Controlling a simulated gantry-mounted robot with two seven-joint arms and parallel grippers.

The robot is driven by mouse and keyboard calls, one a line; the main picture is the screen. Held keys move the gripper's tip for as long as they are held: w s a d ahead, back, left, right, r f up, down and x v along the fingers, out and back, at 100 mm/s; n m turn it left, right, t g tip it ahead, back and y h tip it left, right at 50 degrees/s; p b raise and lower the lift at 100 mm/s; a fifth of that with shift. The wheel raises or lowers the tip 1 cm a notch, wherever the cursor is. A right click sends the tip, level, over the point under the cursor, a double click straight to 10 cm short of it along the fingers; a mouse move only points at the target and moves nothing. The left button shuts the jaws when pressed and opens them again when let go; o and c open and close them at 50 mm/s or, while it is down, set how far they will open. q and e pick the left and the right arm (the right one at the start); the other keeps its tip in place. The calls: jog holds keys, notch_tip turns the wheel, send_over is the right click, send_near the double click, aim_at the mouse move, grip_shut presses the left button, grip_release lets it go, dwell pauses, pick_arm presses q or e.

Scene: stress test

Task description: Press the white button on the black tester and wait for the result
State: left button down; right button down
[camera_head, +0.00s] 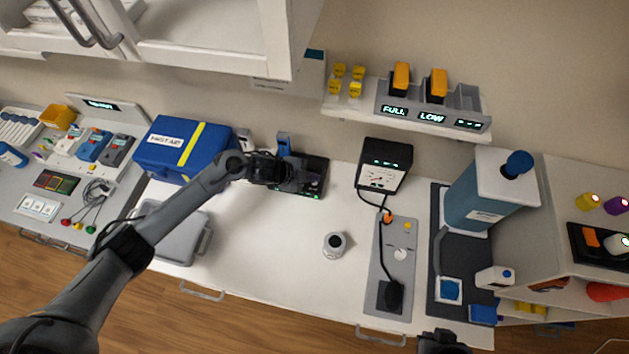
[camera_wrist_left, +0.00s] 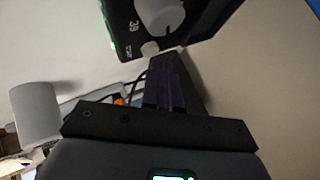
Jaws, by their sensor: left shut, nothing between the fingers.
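The black tester (camera_head: 315,188) lies on the white counter, right of the blue first-aid box. My left gripper (camera_head: 298,178) is over it and hides much of its top. In the left wrist view the black tester (camera_wrist_left: 200,14) shows at the top with a white round part and a small white button (camera_wrist_left: 150,48). My left gripper's shut, empty fingers (camera_wrist_left: 168,65) reach up to the tester beside that button; I cannot tell whether they touch it. The tester's result display is not readable. Part of my right gripper (camera_head: 440,342) shows at the bottom edge, its fingers unclear.
A black meter (camera_head: 385,165) with a green display and a cable stands to the right. The first-aid box (camera_head: 178,150) and a grey case (camera_head: 180,238) are left. The counter's middle is clear.

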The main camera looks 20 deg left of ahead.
aim_at(312, 185)
pick_arm(q)
jog(key=shift+f+b, duration=0.3)
jog(key=shift+f, duration=0.15)
dwell(0.7)
jog(key=shift+r, duration=0.2)
jog(key=shift+r+p, duration=0.4)
jog(key=shift+p, duration=0.2)
jog(key=shift+r+p, duration=0.3)
jog(key=shift+r, duration=0.05)
jog(key=shift+r+p, duration=0.45)
notch_tip(312, 185, up, 4)
jog(key=p, duration=0.3)
jog(key=shift+p, duration=0.35)
